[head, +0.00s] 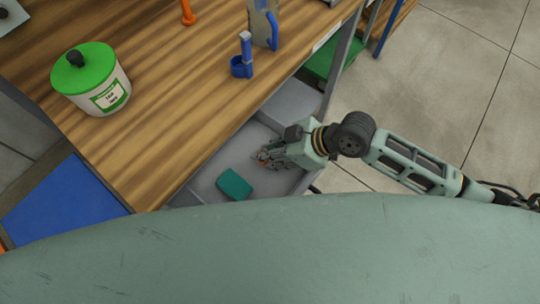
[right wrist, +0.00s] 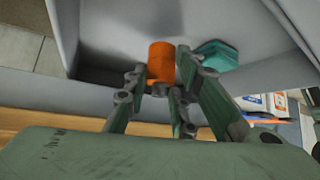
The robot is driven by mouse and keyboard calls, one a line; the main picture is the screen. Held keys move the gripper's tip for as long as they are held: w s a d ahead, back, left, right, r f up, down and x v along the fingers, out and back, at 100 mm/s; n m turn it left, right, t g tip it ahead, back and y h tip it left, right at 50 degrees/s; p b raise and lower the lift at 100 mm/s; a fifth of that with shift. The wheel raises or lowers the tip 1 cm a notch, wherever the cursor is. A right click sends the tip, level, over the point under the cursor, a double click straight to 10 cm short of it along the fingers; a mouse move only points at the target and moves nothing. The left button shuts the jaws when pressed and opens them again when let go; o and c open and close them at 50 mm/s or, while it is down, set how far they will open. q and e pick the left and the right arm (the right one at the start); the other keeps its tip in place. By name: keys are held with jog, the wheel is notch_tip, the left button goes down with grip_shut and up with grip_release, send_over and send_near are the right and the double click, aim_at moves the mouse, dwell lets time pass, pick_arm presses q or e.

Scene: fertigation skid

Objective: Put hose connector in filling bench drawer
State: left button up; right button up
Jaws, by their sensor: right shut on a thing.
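The hose connector (right wrist: 161,62) is an orange cylinder between the fingers of my right gripper (right wrist: 160,85) in the right wrist view. My right gripper (head: 262,158) is shut on it, inside the open grey drawer (head: 207,182) of the filling bench (head: 165,100). In the head view the connector is mostly hidden by the gripper. I cannot tell whether it touches the drawer floor. A teal block (head: 234,185) lies in the drawer to the left of the gripper; it also shows in the right wrist view (right wrist: 217,54). My left gripper is not in view.
On the wooden bench top stand a white tub with a green lid (head: 92,82), a blue holder (head: 242,62), a clear jug with a blue handle (head: 263,25) and an orange item (head: 187,12). A blue panel (head: 62,208) is at the left. Open floor (head: 450,80) lies right.

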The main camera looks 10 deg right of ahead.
jog(key=shift+s+f, duration=0.1)
jog(key=shift+f, duration=1.5)
jog(key=shift+f, duration=0.2)
jog(key=o, duration=0.9)
jog(key=shift+o, duration=0.2)
jog(key=shift+r, duration=0.25)
jog(key=v, duration=1.2)
jog(key=shift+b, duration=0.35)
